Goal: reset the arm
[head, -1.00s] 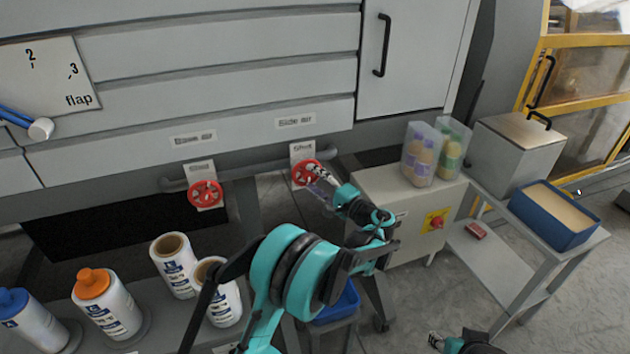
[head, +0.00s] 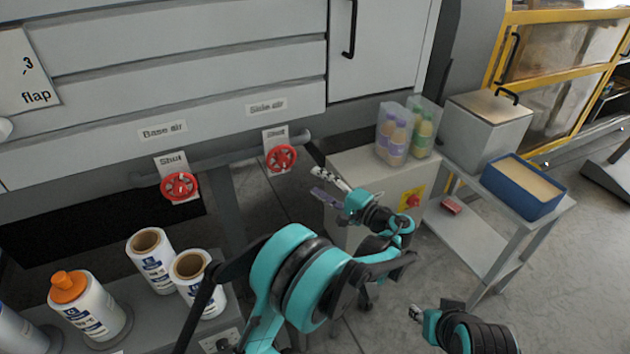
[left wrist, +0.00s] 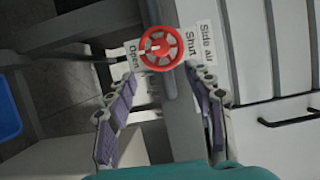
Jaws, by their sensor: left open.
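My left arm comes in from the lower left of the head view. Its gripper (head: 325,184) is open and empty, below and to the right of the red Side air valve wheel (head: 281,158), with a gap between them. In the left wrist view the two fingers (left wrist: 163,125) are spread apart, and the red wheel (left wrist: 162,48) shows beyond their tips, untouched. Labels reading Side air, Shut and Open are around the wheel. My right gripper (head: 416,313) is at the bottom of the head view, small, clear of other things; its jaw state is unclear.
A second red wheel (head: 179,187) sits under the Base air label. A pale cabinet (head: 345,166) with a red button is right of my left gripper. A blue tray (head: 523,190) and a grey box (head: 487,133) stand on the right-hand cart. Rolls and bottles stand lower left.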

